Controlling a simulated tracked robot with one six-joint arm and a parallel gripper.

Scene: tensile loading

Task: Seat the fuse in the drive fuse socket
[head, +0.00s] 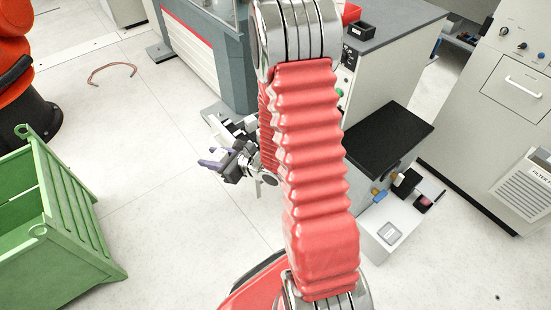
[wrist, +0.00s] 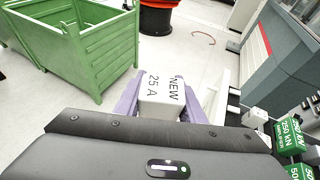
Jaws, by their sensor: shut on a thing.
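The fuse (wrist: 160,108) is a pale grey-white block marked "NEW 25 A" in the wrist view. The two purple fingers of my gripper (wrist: 160,98) are shut on its sides, with the marked face towards the camera. I cannot pick out the drive fuse socket in either view.
A green crate (head: 72,200) stands at left; it also shows in the wrist view (wrist: 95,60). A grey machine (head: 215,50) stands at the back. A cabinet with a black top (head: 388,137) and a white unit (head: 388,236) are at right.

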